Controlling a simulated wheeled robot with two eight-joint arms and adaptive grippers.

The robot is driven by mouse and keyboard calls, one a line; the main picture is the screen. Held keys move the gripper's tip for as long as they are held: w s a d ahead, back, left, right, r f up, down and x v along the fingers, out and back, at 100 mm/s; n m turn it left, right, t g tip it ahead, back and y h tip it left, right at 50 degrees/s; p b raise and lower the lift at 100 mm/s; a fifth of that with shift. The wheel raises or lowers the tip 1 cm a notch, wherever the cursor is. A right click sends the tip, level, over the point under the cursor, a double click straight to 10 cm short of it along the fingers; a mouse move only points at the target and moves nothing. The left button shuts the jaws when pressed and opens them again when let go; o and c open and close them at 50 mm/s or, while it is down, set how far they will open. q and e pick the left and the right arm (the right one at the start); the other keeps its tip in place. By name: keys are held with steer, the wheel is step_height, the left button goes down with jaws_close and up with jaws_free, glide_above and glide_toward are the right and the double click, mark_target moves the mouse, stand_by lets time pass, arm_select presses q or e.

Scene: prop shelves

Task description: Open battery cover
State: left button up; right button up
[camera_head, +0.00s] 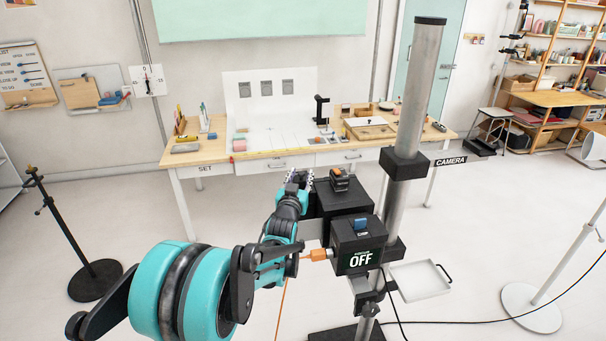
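A black camera rig (325,204) is mounted on a grey pole, with a smaller black box (360,248) on its near side. This box has a green-and-white OFF display, a blue piece on top and an orange plug (317,255) at its left side. I cannot make out which part is the battery cover or whether it is open. My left gripper (298,179) is just left of the rig, pointing away from me. Its fingers are small and partly hidden by its own wrist, so their opening and any contact are unclear. My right gripper is not in view.
A white tray (422,281) is fixed to the pole at the lower right. An orange cable hangs below the plug. A wooden workbench (205,154) stands behind, a black stand (94,281) at the left and a white stand (532,309) at the right.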

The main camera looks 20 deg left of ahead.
arm_select(q)
steer(key=shift+w+a+r, duration=0.1)
steer(key=shift+w+a, duration=0.05)
steer(key=shift+w, duration=0.45)
jaws_close()
